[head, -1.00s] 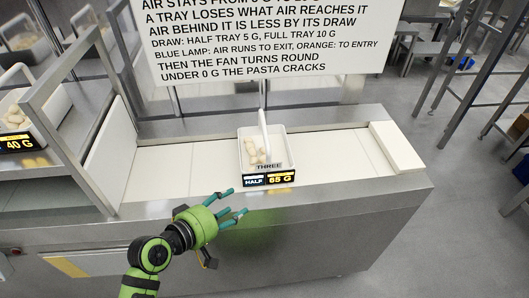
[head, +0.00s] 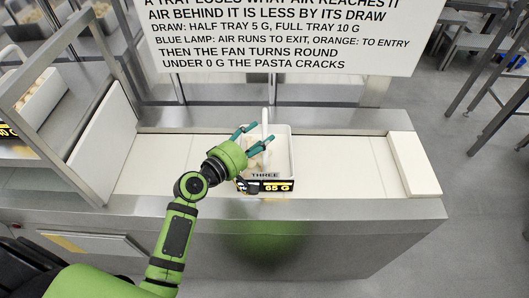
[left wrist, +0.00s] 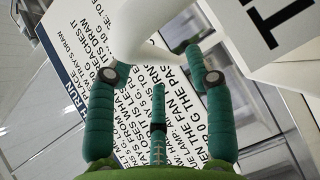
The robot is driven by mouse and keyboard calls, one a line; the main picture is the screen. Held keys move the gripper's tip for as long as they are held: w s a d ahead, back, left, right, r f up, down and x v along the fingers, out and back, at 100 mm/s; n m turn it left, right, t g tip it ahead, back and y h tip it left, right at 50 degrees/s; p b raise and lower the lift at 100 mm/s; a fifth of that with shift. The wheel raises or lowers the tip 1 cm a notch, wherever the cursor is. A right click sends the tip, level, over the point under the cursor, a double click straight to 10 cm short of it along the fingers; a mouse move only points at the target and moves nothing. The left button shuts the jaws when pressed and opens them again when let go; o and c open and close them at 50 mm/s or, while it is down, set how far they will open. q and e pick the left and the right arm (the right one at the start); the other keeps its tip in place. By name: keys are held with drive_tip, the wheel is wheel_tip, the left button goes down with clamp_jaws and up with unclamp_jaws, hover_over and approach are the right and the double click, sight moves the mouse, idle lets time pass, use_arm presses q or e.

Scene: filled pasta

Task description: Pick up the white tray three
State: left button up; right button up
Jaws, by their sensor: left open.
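The white tray three (head: 291,152) stands on the pale belt, with pasta inside and an upright white handle (head: 265,117). Its front label reads THREE and 65 G; the left part of the label is hidden by my gripper. My left gripper (head: 262,132) is open, over the tray's left front, with its teal fingers close to the handle. In the left wrist view the curved white handle (left wrist: 150,28) lies just beyond the spread fingers (left wrist: 157,76); I cannot tell whether they touch. My right gripper is not in view.
A metal-framed opening with a white side panel (head: 103,147) stands left of the belt. A white block (head: 413,163) lies at the belt's right end. A large sign (head: 285,38) hangs behind. The belt between tray and block is clear.

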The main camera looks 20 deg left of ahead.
sight(264, 132)
use_arm(q)
drive_tip(key=x, duration=0.2)
drive_tip(key=shift+w, duration=0.3)
drive_tip(key=shift+w+d+f, duration=0.15)
drive_tip(key=shift+w, duration=0.2)
drive_tip(key=shift+s, duration=0.1)
drive_tip(key=c, duration=0.8)
clamp_jaws()
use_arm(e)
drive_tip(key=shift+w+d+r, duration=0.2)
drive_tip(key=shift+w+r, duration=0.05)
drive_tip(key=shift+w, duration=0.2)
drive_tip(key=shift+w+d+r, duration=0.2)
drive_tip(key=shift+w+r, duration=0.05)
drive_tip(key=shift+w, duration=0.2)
use_arm(q)
drive_tip(key=shift+r+p, duration=0.2)
drive_tip(key=shift+p, duration=0.1)
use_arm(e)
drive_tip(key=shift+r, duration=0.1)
